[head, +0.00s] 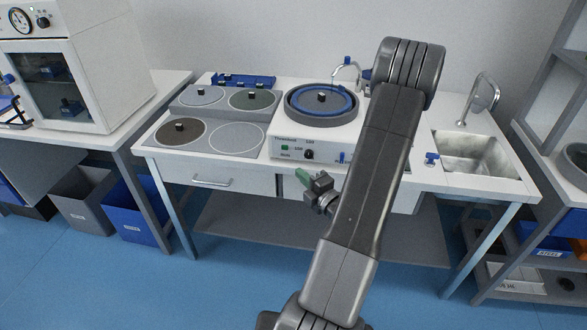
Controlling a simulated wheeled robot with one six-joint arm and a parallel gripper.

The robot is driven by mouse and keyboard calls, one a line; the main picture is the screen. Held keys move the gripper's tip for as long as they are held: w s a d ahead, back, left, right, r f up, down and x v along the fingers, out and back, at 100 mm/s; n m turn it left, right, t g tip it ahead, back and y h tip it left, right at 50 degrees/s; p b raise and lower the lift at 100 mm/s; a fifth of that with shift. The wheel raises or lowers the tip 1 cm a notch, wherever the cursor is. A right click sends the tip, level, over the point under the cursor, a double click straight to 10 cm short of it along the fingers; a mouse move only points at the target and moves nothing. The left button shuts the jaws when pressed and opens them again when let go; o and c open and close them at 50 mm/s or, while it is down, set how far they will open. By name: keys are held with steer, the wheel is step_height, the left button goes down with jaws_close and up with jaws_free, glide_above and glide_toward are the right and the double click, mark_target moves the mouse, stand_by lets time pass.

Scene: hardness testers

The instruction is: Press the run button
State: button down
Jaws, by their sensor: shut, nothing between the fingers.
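A white polishing machine (285,137) with a round blue-rimmed wheel (322,101) stands on the bench. Its front panel carries a small green button (285,149), which looks like the run button; the lettering is too small to read for certain. A black knob (309,155) is to the right of the button. My forearm hides the panel's right end.
Several flat discs lie on the bench's left half, with a blue rack (245,81) behind. A sink (472,152) is at the right. A drawer handle (212,183) sticks out below the bench top. A white oven (78,85) stands on the left bench.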

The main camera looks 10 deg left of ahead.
steer(key=shift+s+d, duration=0.5)
steer(key=shift+s, duration=0.05)
steer(key=c, duration=2.1)
jaws_free()
